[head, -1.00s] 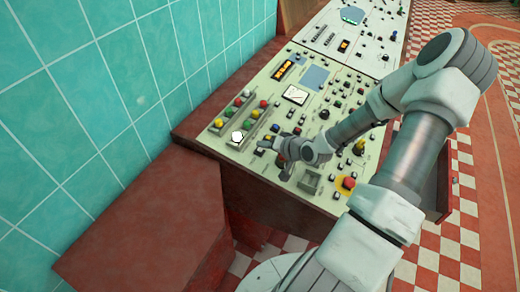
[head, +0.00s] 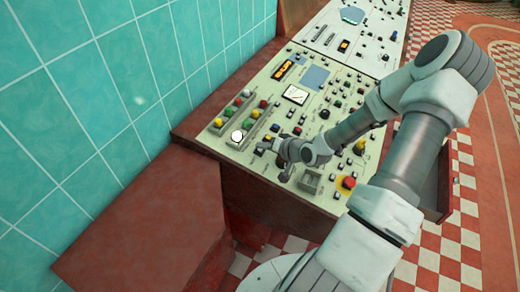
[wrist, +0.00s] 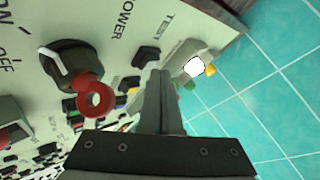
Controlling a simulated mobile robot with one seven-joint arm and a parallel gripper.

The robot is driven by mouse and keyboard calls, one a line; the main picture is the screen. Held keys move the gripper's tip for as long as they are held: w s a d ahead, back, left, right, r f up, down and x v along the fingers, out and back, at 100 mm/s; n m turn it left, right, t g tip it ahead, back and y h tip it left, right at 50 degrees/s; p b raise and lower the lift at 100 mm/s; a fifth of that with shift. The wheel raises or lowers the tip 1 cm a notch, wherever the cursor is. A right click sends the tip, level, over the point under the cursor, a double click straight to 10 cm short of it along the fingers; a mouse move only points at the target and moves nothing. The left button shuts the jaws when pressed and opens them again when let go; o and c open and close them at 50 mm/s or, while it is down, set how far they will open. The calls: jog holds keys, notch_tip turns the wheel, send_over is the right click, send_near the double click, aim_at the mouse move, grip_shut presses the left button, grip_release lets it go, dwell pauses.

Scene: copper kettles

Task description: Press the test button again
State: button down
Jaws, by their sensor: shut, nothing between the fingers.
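The test button is a black button (wrist: 146,57) beside the printed TEST label in the wrist view. My gripper (wrist: 160,78) is shut and empty. Its fingertips appear just beside the button, and I cannot tell whether they touch it. In the head view my gripper (head: 266,146) is low over the front left part of the pale control panel (head: 310,118), and the button is hard to make out there. A round white lamp (wrist: 195,67) shines bright just right of the fingers in the wrist view; it also shows in the head view (head: 237,136).
A dark POWER knob (wrist: 70,62) and a red ring-shaped part (wrist: 95,99) are close left of the fingers. Rows of coloured buttons and a red mushroom button (head: 348,183) crowd the panel. A teal tiled wall (head: 100,90) stands left.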

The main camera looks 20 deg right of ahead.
jog(key=shift+f, duration=0.35)
dwell(0.3)
jog(key=shift+r, duration=0.1)
jog(key=shift+s+r+p, duration=0.1)
jog(key=shift+r+p, duration=0.45)
jog(key=shift+r, duration=0.15)
jog(key=r+p, duration=0.4)
jog(key=r, duration=0.1)
jog(key=shift+s+d+p, duration=0.35)
jog(key=shift+s+p, duration=0.05)
dwell(5.7)
